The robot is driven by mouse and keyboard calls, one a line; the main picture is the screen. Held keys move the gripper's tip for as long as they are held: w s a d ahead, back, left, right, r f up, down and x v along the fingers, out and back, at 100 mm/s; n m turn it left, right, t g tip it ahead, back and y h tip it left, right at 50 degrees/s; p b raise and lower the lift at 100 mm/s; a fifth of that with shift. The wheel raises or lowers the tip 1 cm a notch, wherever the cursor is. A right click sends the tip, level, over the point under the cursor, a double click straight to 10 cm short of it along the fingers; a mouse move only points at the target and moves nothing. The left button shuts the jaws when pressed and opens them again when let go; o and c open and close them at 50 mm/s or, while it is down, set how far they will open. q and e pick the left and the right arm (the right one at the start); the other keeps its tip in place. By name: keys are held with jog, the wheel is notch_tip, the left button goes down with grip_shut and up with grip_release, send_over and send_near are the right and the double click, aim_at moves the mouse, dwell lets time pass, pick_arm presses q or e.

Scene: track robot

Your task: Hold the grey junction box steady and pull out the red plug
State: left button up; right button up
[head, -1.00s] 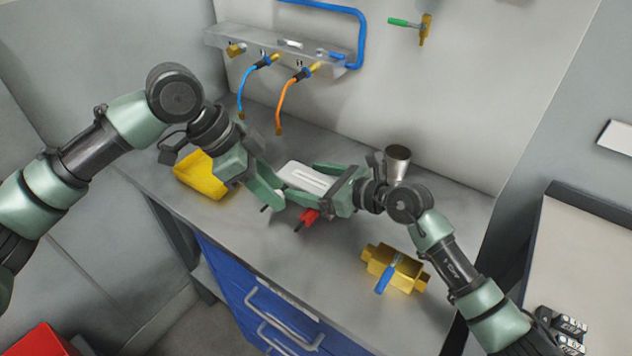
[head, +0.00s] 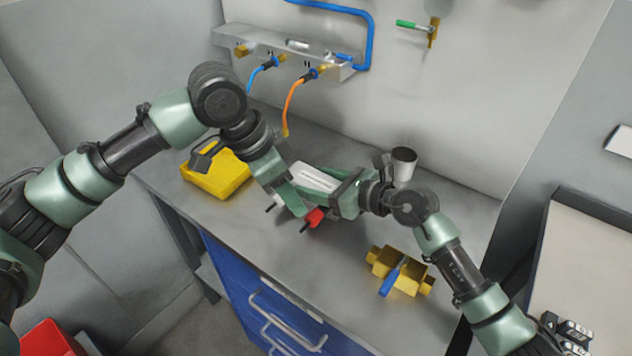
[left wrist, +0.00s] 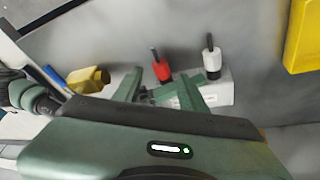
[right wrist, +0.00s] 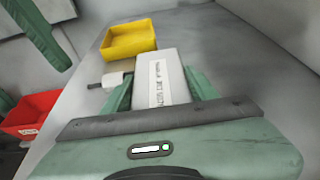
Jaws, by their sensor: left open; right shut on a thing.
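The junction box (head: 315,178), pale grey with a printed label, is between the fingers of my right gripper (right wrist: 158,88), which is shut on it above the bench. The red plug (head: 315,216) with a black cable end sticks out of the box's near side. In the left wrist view the red plug (left wrist: 162,70) appears between the fingertips of my open left gripper (left wrist: 161,88); whether they touch it I cannot tell. A white plug (left wrist: 211,60) sits beside it on the same side of the box. My left gripper partly hides the box in the head view.
A yellow bin (head: 215,178) stands at the left of the bench. A brass valve with a blue handle (head: 400,270) lies at the front right. Hoses hang from a wall manifold (head: 285,52).

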aim_at(313, 214)
pick_arm(q)
jog(key=d+n, duration=0.1)
jog(key=d+n+y, duration=0.1)
jog(key=n, duration=0.1)
jog(key=n+t+y, duration=0.1)
jog(key=shift+d+f+n, duration=0.25)
jog(key=shift+d+n, duration=0.15)
jog(key=shift+w+d+f+n, duration=0.15)
jog(key=shift+f+n, duration=0.1)
jog(key=shift+n, duration=0.15)
jog(key=shift+x, duration=3.9)
grip_shut()
